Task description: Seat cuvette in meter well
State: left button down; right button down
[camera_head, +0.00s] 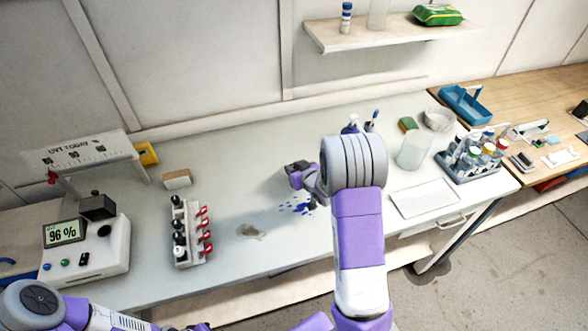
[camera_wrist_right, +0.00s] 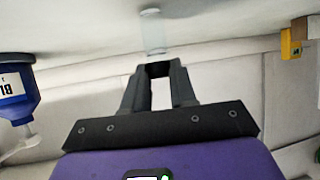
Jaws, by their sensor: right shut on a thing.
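My right gripper (camera_wrist_right: 158,70) is shut on a clear, pale cuvette (camera_wrist_right: 153,35), which extends beyond the fingertips in the right wrist view. In the head view the right arm reaches over the middle of the bench, its hand partly hidden by its own forearm; I cannot make out the cuvette there. The meter (camera_head: 110,254) stands at the left of the bench, with a lit display reading 96 % and a raised dark block on top. I cannot clearly make out its well. The held cuvette is well apart from the meter. My left arm shows at the lower left, its gripper out of view.
A sign stand (camera_head: 85,150) is behind the meter; a bottle rack (camera_head: 470,160) is at right.

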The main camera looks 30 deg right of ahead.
jog(key=shift+r, duration=0.1)
jog(key=shift+f+b, duration=0.3)
jog(key=c, duration=0.9)
grip_release()
jog(key=shift+r, duration=0.1)
